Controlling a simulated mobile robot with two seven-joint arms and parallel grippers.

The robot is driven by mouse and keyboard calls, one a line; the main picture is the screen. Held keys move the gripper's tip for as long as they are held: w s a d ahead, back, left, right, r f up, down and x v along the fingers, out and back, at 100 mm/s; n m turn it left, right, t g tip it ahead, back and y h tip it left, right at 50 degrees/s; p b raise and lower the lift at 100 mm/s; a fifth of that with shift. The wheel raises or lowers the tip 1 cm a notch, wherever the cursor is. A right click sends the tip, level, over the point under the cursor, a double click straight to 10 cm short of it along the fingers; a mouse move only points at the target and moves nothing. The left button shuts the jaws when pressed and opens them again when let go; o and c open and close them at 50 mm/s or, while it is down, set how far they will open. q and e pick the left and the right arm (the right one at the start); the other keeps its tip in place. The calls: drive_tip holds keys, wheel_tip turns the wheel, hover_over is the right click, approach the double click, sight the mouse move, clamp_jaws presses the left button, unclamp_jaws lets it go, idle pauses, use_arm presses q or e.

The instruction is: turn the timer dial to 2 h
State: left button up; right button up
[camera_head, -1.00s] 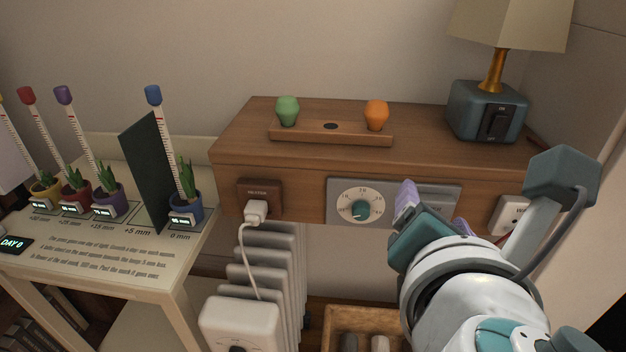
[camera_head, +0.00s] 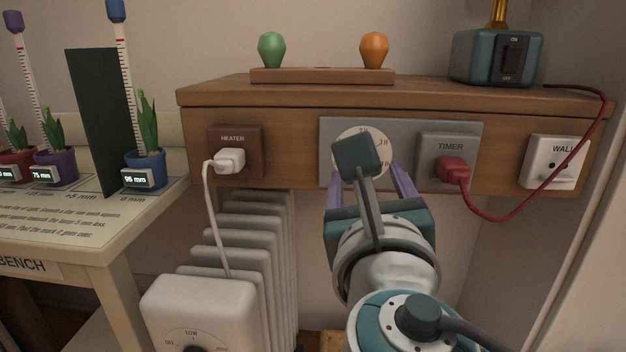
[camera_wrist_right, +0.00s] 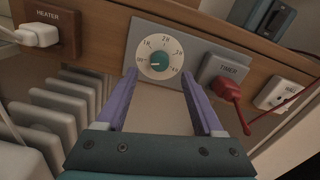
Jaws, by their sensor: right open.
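The knob seems to point left, toward the low end of the scale. In the head view, the dial face (camera_head: 350,136) is mostly hidden behind my right wrist parts. My right gripper (camera_wrist_right: 159,70) is open, with purple fingers on either side below the dial and nothing between them; it also shows in the head view (camera_head: 369,182). My left gripper is not in view.
A red plug (camera_head: 453,170) with a red cord sits in the timer socket just right of the dial. The heater plug (camera_head: 230,160) is at the left, and the wall socket (camera_head: 556,163) is at the right. A white heater (camera_head: 200,310) stands below.

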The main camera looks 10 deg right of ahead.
drive_tip(key=shift+b+x, duration=0.65)
drive_tip(key=shift+x, duration=1.55)
clamp_jaws()
